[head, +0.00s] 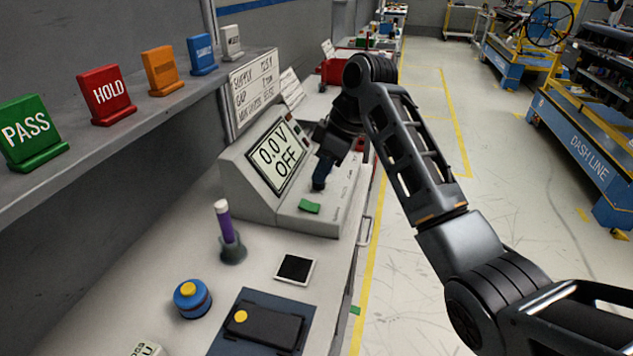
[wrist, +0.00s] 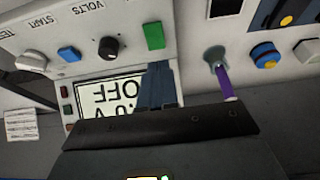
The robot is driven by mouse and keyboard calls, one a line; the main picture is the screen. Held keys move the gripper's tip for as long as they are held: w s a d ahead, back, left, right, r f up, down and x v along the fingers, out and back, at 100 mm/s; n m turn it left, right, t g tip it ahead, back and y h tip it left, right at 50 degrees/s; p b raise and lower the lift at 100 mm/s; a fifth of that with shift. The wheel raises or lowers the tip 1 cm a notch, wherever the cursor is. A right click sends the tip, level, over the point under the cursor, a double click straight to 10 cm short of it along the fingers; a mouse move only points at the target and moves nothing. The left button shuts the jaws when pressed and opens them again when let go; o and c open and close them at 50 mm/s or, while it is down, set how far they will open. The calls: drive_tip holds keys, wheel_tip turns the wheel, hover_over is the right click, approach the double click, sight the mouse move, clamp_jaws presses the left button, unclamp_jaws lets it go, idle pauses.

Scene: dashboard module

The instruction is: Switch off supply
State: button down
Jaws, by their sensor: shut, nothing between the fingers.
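The supply (head: 245,180) is a grey sloped console on the bench; its display (head: 278,156) reads "0.0 V OFF". A green switch (head: 309,206) sits on its low front panel. In the wrist view, which is upside down, the display (wrist: 105,98), green switch (wrist: 154,36), black VOLTS knob (wrist: 108,48) and blue START button (wrist: 68,54) show. My gripper (head: 320,183) is shut and empty, pointing down over the panel beyond the green switch. Its blue fingers (wrist: 156,82) cover part of the display in the wrist view. Contact with the panel cannot be told.
A purple-handled tool (head: 224,222) stands in a holder in front of the supply. A blue round button with a yellow top (head: 192,298), a small dark-screened plate (head: 295,269) and a dark tray (head: 228,343) lie nearer. A shelf (head: 150,112) with coloured signs overhangs at left.

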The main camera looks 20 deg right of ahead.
drive_tip(key=d+v, duration=0.1)
drive_tip(key=v, duration=0.5)
drive_tip(key=shift+s+f, duration=0.2)
drive_tip(key=shift+s, duration=0.2)
